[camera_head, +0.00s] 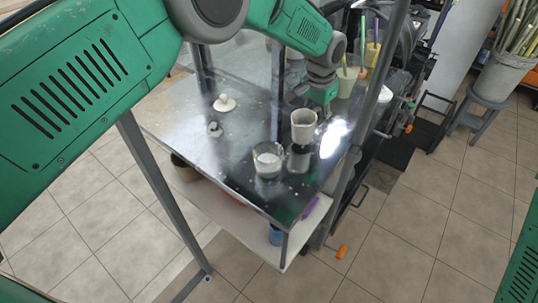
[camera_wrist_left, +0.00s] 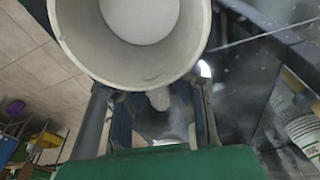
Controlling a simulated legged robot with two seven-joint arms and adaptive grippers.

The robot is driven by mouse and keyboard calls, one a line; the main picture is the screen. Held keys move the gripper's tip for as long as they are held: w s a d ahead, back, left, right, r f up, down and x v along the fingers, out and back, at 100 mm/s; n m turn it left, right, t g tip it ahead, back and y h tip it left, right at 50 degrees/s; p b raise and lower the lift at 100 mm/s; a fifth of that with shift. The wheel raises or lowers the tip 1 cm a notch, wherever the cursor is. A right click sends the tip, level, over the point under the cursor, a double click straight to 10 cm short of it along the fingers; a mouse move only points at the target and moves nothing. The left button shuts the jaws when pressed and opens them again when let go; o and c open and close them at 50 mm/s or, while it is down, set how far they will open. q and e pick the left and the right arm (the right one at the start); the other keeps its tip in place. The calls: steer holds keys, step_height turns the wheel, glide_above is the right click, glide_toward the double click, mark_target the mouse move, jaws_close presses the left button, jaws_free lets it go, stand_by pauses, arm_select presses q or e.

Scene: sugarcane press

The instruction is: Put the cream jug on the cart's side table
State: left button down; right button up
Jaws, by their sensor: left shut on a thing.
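The cream jug (camera_head: 303,127) is over the cart's shiny metal side table (camera_head: 180,120), upright. My left gripper (camera_head: 322,98) is shut on it from the back right. In the left wrist view the jug (camera_wrist_left: 130,75) fills the top, its open mouth showing white inside. A pale reflection shows on the metal below the jug; I cannot tell whether its base touches the table. My right gripper is out of view.
A glass with white contents (camera_head: 268,160) stands just left of the jug. Two small pale knobbed pieces (camera_head: 224,103) (camera_head: 215,130) lie farther left. Cups with colored sticks (camera_head: 346,80) stand behind. A cart post (camera_head: 367,100) rises on the right. The table's left part is mostly clear.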

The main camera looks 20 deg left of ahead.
arm_select(q)
steer(key=shift+w+d+f+b, duration=0.15)
steer(key=shift+w+f+b, duration=0.05)
steer(key=shift+f+b, duration=0.25)
steer(key=shift+g+b, duration=0.3)
steer(key=shift+b, duration=0.05)
steer(key=shift+r, duration=0.15)
